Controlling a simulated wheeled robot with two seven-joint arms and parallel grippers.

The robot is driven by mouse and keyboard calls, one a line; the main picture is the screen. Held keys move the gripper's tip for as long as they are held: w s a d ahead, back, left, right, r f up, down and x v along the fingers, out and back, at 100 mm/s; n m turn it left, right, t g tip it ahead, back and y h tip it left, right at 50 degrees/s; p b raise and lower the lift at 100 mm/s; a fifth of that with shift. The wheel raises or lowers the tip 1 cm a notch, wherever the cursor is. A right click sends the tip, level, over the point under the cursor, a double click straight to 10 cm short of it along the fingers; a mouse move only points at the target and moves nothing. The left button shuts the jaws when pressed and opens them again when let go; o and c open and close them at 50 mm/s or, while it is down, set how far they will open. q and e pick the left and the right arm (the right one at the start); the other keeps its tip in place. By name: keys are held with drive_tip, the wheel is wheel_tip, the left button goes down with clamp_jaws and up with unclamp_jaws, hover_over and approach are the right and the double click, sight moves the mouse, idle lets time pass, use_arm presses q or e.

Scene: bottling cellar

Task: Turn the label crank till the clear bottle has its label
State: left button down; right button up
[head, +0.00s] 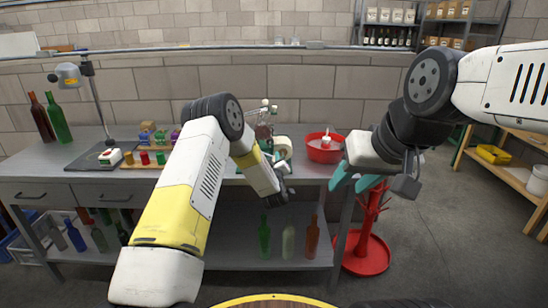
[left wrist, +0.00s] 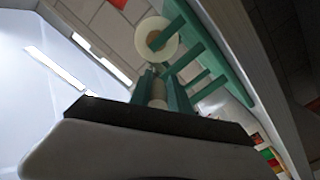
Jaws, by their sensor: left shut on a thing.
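The label machine, a green frame with a cream label roll (head: 283,147), stands at the right end of the grey bench, partly hidden by my left arm. The roll (left wrist: 158,40) also shows in the left wrist view, beside green bars. My left gripper (left wrist: 157,88) is shut on a pale upright cylinder, seemingly the crank handle (left wrist: 157,97), between its teal fingers. In the head view its fingertips are hidden. My right gripper (head: 355,181) is open and empty in front of the bench's right end. I cannot make out the clear bottle or its label state.
A red bowl (head: 324,148) stands on the bench right of the machine. A red bottle rack (head: 367,250) stands on the floor. Several bottles, including a green one (head: 264,237), stand on the lower shelf. Small coloured items and a lamp (head: 70,76) occupy the bench's left side.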

use_arm(q)
drive_tip(key=shift+m, duration=0.4)
idle(0.8)
